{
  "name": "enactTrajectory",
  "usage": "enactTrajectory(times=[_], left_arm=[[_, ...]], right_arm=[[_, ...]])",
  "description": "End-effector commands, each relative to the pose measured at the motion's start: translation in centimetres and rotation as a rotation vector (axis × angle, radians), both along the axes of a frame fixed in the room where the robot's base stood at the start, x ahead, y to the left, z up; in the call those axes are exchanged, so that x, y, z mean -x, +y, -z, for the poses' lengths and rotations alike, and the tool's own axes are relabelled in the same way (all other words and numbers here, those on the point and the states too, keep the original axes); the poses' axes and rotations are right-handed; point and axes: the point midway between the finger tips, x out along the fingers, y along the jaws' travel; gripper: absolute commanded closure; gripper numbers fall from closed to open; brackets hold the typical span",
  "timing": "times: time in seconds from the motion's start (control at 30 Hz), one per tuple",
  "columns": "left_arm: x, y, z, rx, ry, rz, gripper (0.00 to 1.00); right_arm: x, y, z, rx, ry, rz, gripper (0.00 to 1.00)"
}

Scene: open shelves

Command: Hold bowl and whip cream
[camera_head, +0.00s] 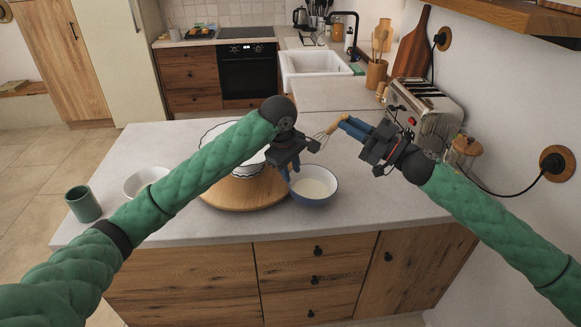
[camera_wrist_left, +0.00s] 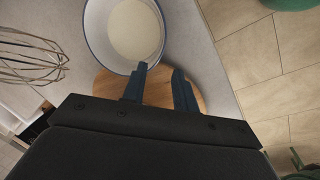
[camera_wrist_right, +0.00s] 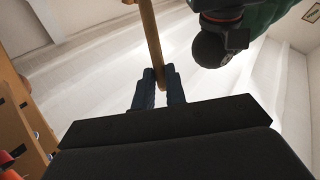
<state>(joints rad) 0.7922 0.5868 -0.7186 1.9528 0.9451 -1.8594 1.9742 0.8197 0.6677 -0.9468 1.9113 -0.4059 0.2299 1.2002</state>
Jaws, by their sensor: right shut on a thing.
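A blue-rimmed bowl (camera_head: 314,199) with pale cream (camera_head: 312,188) in it stands on the counter beside a round wooden board. The bowl also shows in the left wrist view (camera_wrist_left: 92,28). My left gripper (camera_head: 289,174) is open and points down at the bowl's left rim. One finger overlaps the rim and the other is outside it; contact is unclear. My right gripper (camera_head: 343,124) is shut on the wooden handle of a whisk (camera_head: 333,128), seen also in the right wrist view (camera_wrist_right: 152,35). The whisk's wires (camera_wrist_left: 30,58) are in the air near the bowl, outside the cream.
The round wooden board (camera_head: 240,198) carries a large white dish (camera_head: 250,168), partly hidden by my left arm. A white bowl (camera_head: 146,180) and green cup (camera_head: 83,204) stand at left. A toaster (camera_head: 425,112) and glass jar (camera_head: 463,152) stand at right. The counter's middle right is clear.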

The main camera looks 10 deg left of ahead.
Motion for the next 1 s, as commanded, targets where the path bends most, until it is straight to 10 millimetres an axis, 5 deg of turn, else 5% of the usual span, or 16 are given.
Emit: enactTrajectory(times=[0.6, 1.0], left_arm=[[-1.8, -1.0, 8.9, 0.000, 0.002, 0.001, 0.71], [-2.1, -1.2, 10.4, 0.000, 0.000, 0.002, 0.71]], right_arm=[[0.0, 0.0, 0.0, 0.000, 0.000, 0.000, 1.00], [0.0, 0.0, 0.0, 0.000, 0.000, 0.000, 1.00]])
